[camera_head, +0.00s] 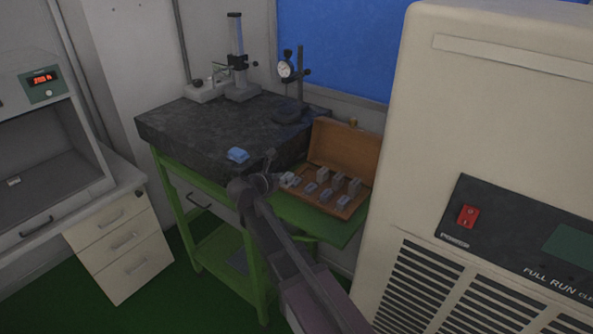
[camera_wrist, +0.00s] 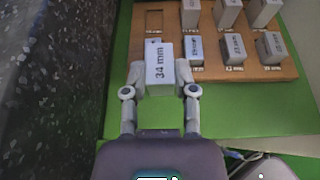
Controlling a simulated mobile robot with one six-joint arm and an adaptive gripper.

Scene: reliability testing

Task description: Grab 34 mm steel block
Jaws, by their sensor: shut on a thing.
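The 34 mm steel block (camera_wrist: 159,68) is a grey block with "34 mm" printed on its top face. In the wrist view it sits between the two fingers of my gripper (camera_wrist: 160,80), which is shut on it. The block is at the near left corner of the wooden block case (camera_wrist: 153,22); whether it is lifted clear is hard to tell. In the head view my gripper (camera_head: 277,181) is at the left end of the open wooden case (camera_head: 345,149), and the block there is small and partly hidden.
Several other steel blocks (camera_wrist: 233,47) stand in the case to the right. An empty slot lies behind the held block. The case rests on a green shelf (camera_head: 293,213) beside a dark granite table (camera_head: 200,128). A blue item (camera_head: 238,155) lies on the granite. A large beige cabinet (camera_head: 440,120) stands right.

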